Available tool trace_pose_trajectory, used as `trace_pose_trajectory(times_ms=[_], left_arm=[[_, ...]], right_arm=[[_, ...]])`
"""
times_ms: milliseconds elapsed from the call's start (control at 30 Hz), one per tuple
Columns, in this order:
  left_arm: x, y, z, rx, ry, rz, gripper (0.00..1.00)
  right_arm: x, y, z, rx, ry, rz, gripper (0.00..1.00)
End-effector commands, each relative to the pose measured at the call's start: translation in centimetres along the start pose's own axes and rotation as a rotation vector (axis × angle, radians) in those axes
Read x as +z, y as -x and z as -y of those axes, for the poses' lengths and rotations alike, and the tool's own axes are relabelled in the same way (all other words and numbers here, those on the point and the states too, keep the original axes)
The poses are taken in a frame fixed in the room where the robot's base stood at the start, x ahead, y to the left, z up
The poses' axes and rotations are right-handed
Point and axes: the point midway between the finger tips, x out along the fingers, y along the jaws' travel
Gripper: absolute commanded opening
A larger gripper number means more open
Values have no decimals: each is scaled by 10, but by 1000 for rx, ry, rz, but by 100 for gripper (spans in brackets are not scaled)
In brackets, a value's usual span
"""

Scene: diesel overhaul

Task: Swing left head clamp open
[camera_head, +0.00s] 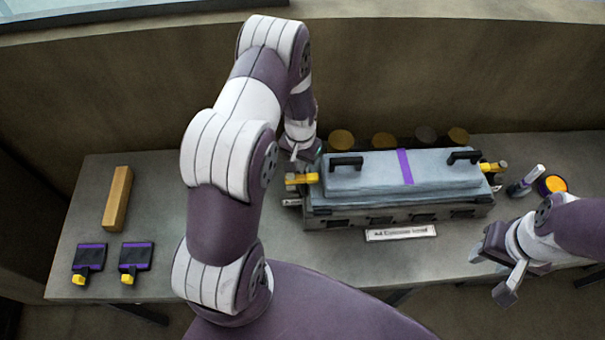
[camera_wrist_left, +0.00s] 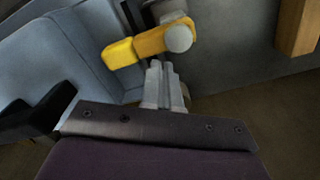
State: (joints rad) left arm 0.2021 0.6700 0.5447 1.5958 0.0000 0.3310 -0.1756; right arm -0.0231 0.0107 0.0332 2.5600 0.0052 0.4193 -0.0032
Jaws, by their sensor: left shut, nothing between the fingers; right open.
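The grey-blue cylinder head (camera_head: 400,172), with two black handles and a purple stripe, lies on the engine block (camera_head: 400,212). The yellow left head clamp (camera_head: 302,178) is at its left end; in the left wrist view the clamp (camera_wrist_left: 148,45) reaches from a round grey pivot to the head's edge. My left gripper (camera_head: 300,152) is just behind the clamp, partly hidden by my arm. Its fingers (camera_wrist_left: 163,82) are shut and empty, tips close to the clamp; contact cannot be told. A yellow right clamp (camera_head: 492,167) is at the other end. My right gripper (camera_head: 494,274) is open at the table's front right.
A wooden bar (camera_head: 117,198) and two purple-black tools with yellow ends (camera_head: 89,258) (camera_head: 136,256) lie at left on the grey table (camera_head: 170,190). Several round discs stand behind the block. A bottle (camera_head: 526,181) and an orange-topped cup (camera_head: 552,185) stand at right.

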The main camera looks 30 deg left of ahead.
Motion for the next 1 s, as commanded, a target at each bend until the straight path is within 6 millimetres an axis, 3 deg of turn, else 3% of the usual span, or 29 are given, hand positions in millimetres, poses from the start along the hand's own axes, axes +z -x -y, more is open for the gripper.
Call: trace_pose_trajectory(times_ms=[1000], left_arm=[[15, 0, -16, 0, 0, 1, 0]], right_arm=[[-1, 6, 0, 0, 0, 0, 43]])
